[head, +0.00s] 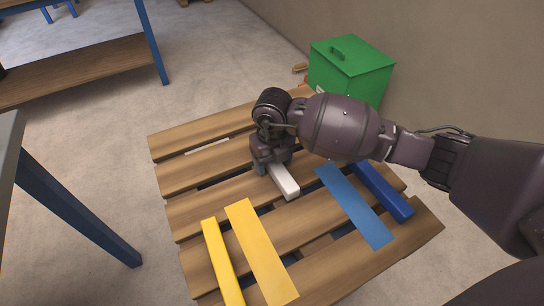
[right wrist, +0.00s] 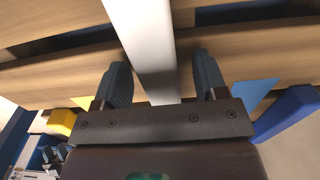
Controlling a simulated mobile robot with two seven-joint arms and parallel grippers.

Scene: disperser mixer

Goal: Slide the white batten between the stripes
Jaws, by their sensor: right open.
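The white batten (head: 284,181) lies on the wooden pallet, its far part hidden under my right gripper in the head view. Sideways it lies between the flat yellow stripe (head: 260,250) and the flat blue stripe (head: 355,205); its near end is about level with their far ends. My right gripper (head: 272,163) is open over the batten. In the right wrist view, the batten (right wrist: 145,35) runs between the two spread fingers (right wrist: 162,80), with a visible gap on each side.
A yellow bar (head: 222,262) lies outside the yellow stripe, and a dark blue bar (head: 380,190) outside the blue stripe. The slatted pallet (head: 200,180) has gaps between its boards. A green box (head: 350,70) stands behind it. The pallet between the stripes is clear.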

